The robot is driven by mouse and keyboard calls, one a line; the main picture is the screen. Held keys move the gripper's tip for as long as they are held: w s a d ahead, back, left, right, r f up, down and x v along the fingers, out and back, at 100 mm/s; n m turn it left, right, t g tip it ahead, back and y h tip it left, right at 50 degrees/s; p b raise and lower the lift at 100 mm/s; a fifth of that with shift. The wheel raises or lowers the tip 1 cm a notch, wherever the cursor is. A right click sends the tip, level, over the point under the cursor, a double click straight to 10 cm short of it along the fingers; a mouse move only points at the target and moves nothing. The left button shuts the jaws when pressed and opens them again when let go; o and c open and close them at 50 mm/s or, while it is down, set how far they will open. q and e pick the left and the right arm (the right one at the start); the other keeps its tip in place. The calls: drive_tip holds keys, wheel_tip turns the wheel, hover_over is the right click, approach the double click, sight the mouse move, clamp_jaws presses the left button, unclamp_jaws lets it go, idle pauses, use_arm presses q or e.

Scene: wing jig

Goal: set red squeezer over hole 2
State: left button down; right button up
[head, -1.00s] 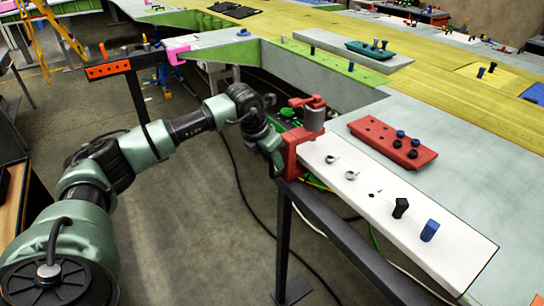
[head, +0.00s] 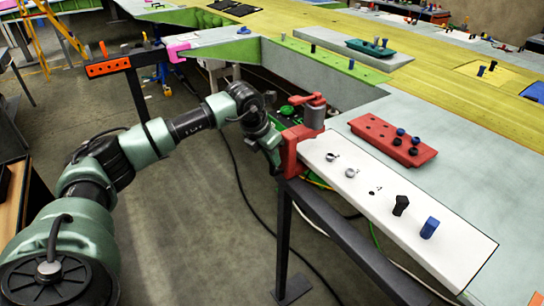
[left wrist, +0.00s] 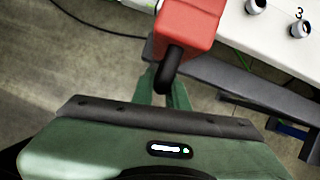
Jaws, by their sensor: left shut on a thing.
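My left gripper (left wrist: 162,85) is shut on the squeezer's dark handle (left wrist: 168,68). The red body shows beyond the fingers in the left wrist view. Two silvery collars (head: 332,157) stand right of the squeezer. In the left wrist view, the label 3 is beside one collar (left wrist: 300,29). My right gripper is not in view.
A small dark hole (head: 372,193), a black peg (head: 400,205) and a blue peg (head: 430,228) are farther along the board. A red tray (head: 380,140) with dark and blue knobs lies behind. A dark rail (head: 340,232) runs along the board's front.

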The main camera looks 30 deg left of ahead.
use_arm(q)
drive_tip(key=shift+r, duration=0.1)
idle(0.3)
idle(0.4)
drive_tip(key=s+d+b, duration=0.2)
drive_tip(key=s+d, duration=0.1)
drive_tip(key=d, duration=0.5)
drive_tip(key=shift+s, duration=0.1)
drive_tip(key=c, duration=1.4)
unclamp_jaws()
